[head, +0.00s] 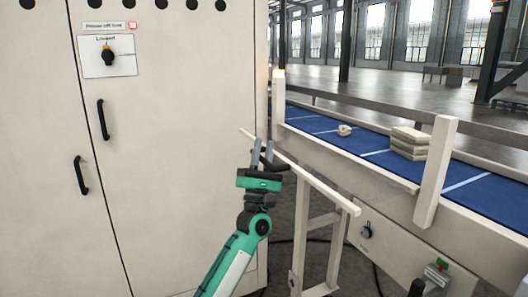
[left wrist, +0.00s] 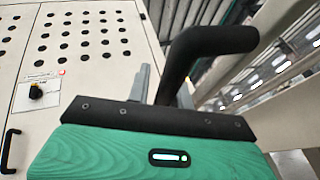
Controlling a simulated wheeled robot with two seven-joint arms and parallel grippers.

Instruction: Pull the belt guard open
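The belt guard shows as a long cream rail (head: 310,180), slanting in front of the conveyor from the cabinet side down to the right. A curved black handle (left wrist: 205,42) belongs to it; in the head view it is mostly hidden behind my gripper's fingers. My left gripper (head: 263,152) is at the left part of the rail. In the left wrist view its grey fingers (left wrist: 163,88) stand on either side of the handle and appear closed on it. My right gripper is in neither view.
A tall cream cabinet (head: 180,190) with black handles and a rotary switch (head: 108,56) stands at the left. A blue conveyor belt (head: 350,138) carries a stack of flat tan pieces (head: 409,143) and a small pale lump (head: 344,130). A cream post (head: 436,172) rises at the right.

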